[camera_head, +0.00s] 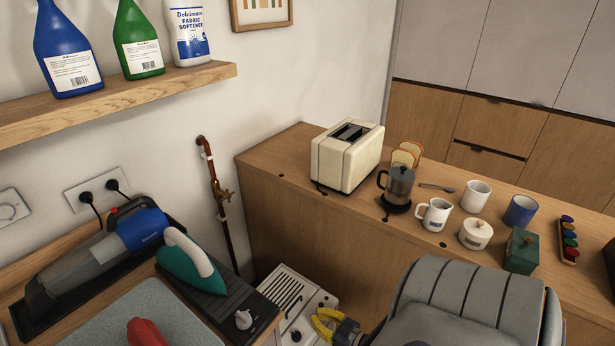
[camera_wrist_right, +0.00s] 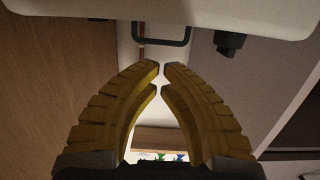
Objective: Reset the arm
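My right gripper (camera_head: 326,324) has yellow fingers and shows at the bottom middle of the head view, beside a white slotted appliance (camera_head: 285,287). In the right wrist view its two curved fingers (camera_wrist_right: 161,69) nearly meet at the tips, with only a thin gap and nothing held between them. My grey right arm fills the bottom right of the head view. My left gripper is not in view.
A wooden counter (camera_head: 268,165) holds a toaster (camera_head: 345,157), a French press (camera_head: 398,185), mugs and jars. At left are a handheld vacuum (camera_head: 105,250), an iron (camera_head: 190,265) and a red object (camera_head: 147,332). Bottles stand on a wall shelf (camera_head: 120,100).

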